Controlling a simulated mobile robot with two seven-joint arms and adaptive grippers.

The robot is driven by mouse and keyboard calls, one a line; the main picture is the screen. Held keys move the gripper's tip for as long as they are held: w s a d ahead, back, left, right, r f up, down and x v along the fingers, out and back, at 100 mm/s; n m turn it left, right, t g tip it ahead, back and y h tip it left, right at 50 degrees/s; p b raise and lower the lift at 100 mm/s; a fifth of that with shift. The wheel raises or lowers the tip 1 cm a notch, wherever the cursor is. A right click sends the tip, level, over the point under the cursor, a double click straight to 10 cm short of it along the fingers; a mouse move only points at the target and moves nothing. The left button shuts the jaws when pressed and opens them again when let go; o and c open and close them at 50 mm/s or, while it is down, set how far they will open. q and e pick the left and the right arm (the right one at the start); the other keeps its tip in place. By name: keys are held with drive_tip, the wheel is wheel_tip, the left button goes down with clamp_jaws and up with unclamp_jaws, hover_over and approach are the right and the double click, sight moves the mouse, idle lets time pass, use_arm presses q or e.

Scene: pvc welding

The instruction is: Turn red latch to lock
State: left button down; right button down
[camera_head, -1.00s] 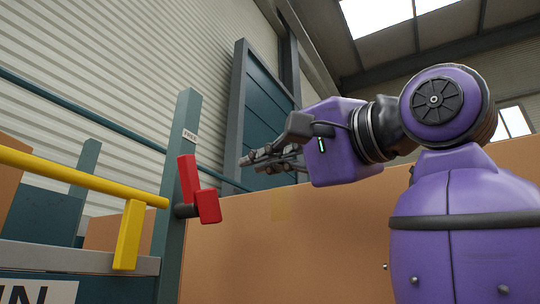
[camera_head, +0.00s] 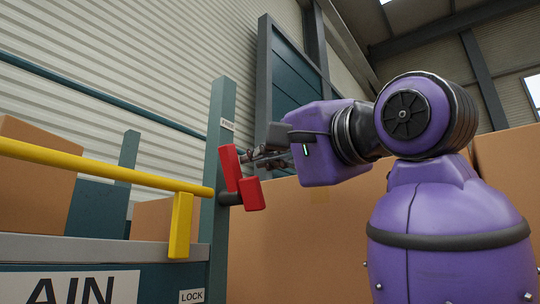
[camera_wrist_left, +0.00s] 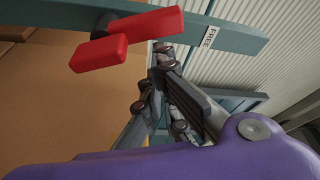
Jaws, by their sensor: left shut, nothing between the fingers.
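The red latch (camera_head: 238,178) sits on the teal post (camera_head: 219,145), at the end of the yellow bar. Its long arm points up and leans slightly left, toward the FREE label (camera_head: 227,124); a shorter block sticks out at the lower right. In the wrist view the latch (camera_wrist_left: 140,35) is at the upper left and the FREE label (camera_wrist_left: 209,36) is to its right. My left gripper (camera_head: 250,159) is shut and empty, its fingertips just right of the latch's long arm. The fingertips (camera_wrist_left: 162,58) show close to the latch; contact is unclear. My right gripper is not visible.
A yellow bar (camera_head: 110,166) with a hanging yellow handle (camera_head: 181,226) runs left from the post. A LOCK label (camera_head: 192,296) is low on the post. An orange-brown panel (camera_head: 290,245) stands behind, and a teal frame with a dark panel is beyond the gripper.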

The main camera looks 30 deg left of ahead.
use_arm(q)
drive_tip(key=shift+s, duration=0.15)
drive_tip(key=shift+s+n, duration=0.1)
drive_tip(key=shift+n, duration=0.3)
